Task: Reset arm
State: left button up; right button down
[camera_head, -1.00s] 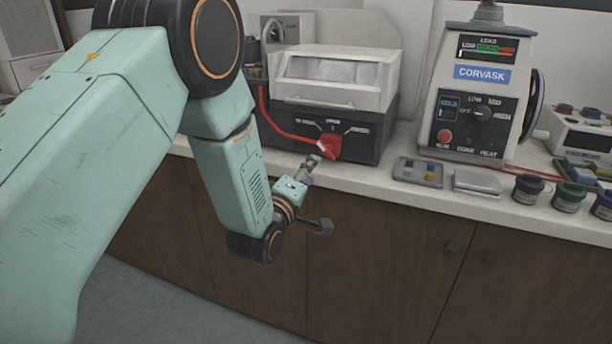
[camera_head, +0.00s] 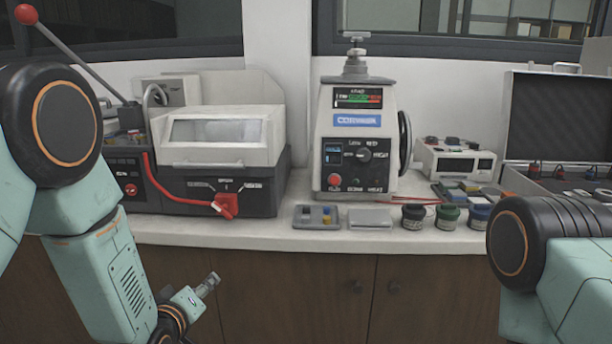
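My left arm comes in from the left and bends down. Its small gripper (camera_head: 207,284) hangs in front of the wooden cabinet, below the counter edge. It is apart from the machines, and nothing shows in it. Its fingers are too small to tell whether they are open or shut. A red switch handle (camera_head: 227,205) sits on the front of the dark-based machine with a light hood (camera_head: 215,135), above the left gripper. The Corvask press (camera_head: 356,140) stands upright at the centre of the counter. Part of my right arm shows at the right edge; its gripper is out of view.
On the counter (camera_head: 272,236) lie a grey tray (camera_head: 304,222), a flat grey block (camera_head: 370,219) and several dark jars (camera_head: 447,217). A red-knobbed lever (camera_head: 70,50) rises at the left. An open case (camera_head: 555,120) stands at the right.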

pick_arm(q)
jog(key=s+f+m+g, duration=0.65)
jog(key=s+f, duration=0.85)
jog(key=s, duration=0.3)
jog(key=s+f+g, duration=0.3)
jog(key=s, duration=0.8)
jog(key=s+f+g, duration=0.3)
jog(key=s+g, duration=0.1)
jog(key=s, duration=0.7)
jog(key=shift+a+f+m, duration=0.15)
jog(key=shift+f+m, duration=0.05)
jog(key=shift+m, duration=0.25)
